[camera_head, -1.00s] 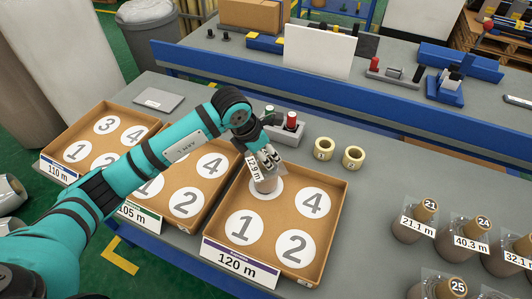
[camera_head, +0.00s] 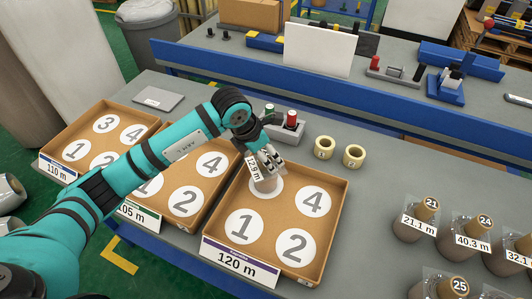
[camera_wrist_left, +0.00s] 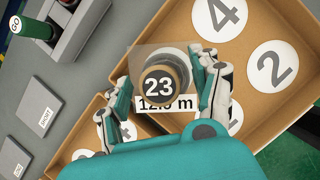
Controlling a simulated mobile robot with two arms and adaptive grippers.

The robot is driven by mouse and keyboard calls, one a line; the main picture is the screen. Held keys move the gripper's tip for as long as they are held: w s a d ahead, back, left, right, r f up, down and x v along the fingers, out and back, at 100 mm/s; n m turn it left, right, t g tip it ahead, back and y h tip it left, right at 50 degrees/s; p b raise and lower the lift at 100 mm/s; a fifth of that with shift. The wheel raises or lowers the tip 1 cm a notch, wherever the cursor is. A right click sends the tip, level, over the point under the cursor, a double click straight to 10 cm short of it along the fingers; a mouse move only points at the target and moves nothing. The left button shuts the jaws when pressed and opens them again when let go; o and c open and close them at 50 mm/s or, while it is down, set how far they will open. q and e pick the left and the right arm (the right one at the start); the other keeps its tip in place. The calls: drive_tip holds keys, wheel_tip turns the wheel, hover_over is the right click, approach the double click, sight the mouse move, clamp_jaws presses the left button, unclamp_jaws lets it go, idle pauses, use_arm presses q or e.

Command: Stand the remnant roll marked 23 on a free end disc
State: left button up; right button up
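The roll marked 23 (camera_wrist_left: 158,86) stands upright on a white end disc (camera_head: 277,188) in the far left corner of the 120 m tray (camera_head: 333,231). Its "12.9 m" label shows in the head view (camera_head: 254,169). My left gripper (camera_head: 268,164) reaches down around the roll from above. In the left wrist view its fingers (camera_wrist_left: 162,82) stand on both sides of the roll and look spread, with little room beside it. Discs 1, 2 and 4 of this tray are bare. My right gripper is out of view.
Trays marked 105 m (camera_head: 208,155) and 110 m (camera_head: 98,128) lie to the left. Two yellow rings (camera_head: 353,156) and a grey button box (camera_head: 286,132) are behind the tray. Several wrapped rolls (camera_head: 468,236) stand at the right. The table between is clear.

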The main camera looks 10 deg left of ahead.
use_arm(q)
drive_tip(key=v, duration=1.2)
drive_tip(key=shift+f, duration=0.1)
